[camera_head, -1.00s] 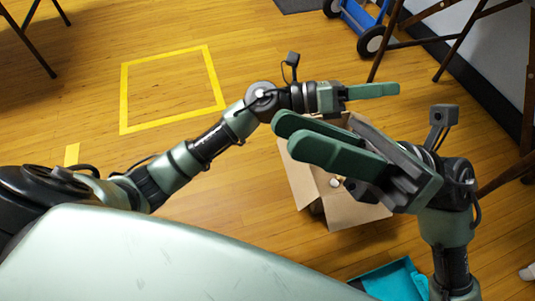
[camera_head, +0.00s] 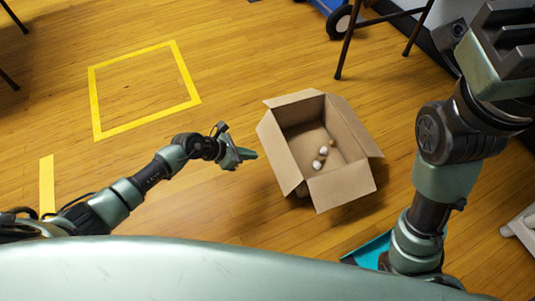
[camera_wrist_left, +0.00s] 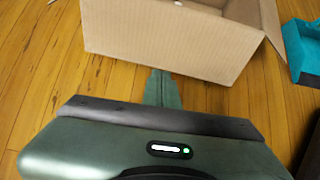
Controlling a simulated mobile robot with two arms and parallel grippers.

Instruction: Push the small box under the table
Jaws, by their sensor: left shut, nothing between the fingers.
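The small box (camera_head: 345,187) is an open cardboard carton on the wooden floor, right of centre in the head view, with its flaps spread. A few small white and brown round items lie inside it. In the left wrist view its side wall (camera_wrist_left: 165,35) stands just ahead of my fingers. My left gripper (camera_head: 250,155) is shut and empty, low beside the box's left side and pointing at it. It shows in the left wrist view (camera_wrist_left: 162,88) too; I cannot tell whether it touches the wall. My right gripper (camera_head: 505,45) is at the top right, its fingertips out of frame. No tabletop shows.
A yellow taped square (camera_head: 143,129) marks clear floor left of the box. Dark legs (camera_head: 346,45) stand behind the box, near a wheel (camera_head: 340,22). More dark legs are at the left edge. A teal bin (camera_head: 368,251) sits at the lower right, partly behind my right arm.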

